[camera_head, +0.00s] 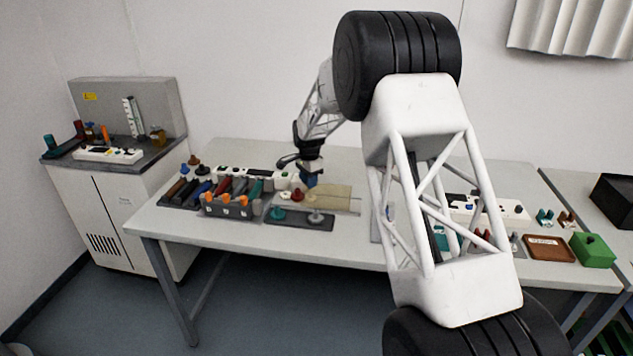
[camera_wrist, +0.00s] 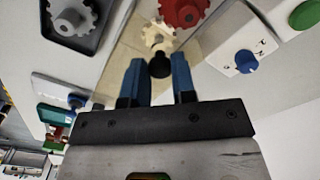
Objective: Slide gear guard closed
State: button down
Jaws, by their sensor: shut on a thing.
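The gear guard is a see-through, yellowish panel (camera_head: 333,196) lying low over the tabletop in the head view. In the wrist view its tinted surface (camera_wrist: 192,58) shows beyond the fingers. My gripper (camera_head: 311,181) is at the panel's left part. The wrist view shows my gripper's two blue fingers (camera_wrist: 159,78) on either side of a black knob (camera_wrist: 160,65), shut on it. A cream gear (camera_wrist: 158,35) and a red gear (camera_wrist: 183,10) lie just beyond the knob. Whether the panel covers these gears is unclear.
A dark tray (camera_head: 290,222) with a teal gear (camera_head: 278,213) and a grey gear (camera_head: 316,216) lies in front of the guard. A white control panel (camera_head: 232,172) stands behind and left. An orange-clipped rack (camera_head: 229,206) is at the left.

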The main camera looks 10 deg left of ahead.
jog(key=a, duration=1.1)
jog(key=shift+r, duration=0.1)
jog(key=c, duration=0.9)
grip_release()
jog(key=shift+c, duration=0.2)
notch_tip(320, 180, up, 8)
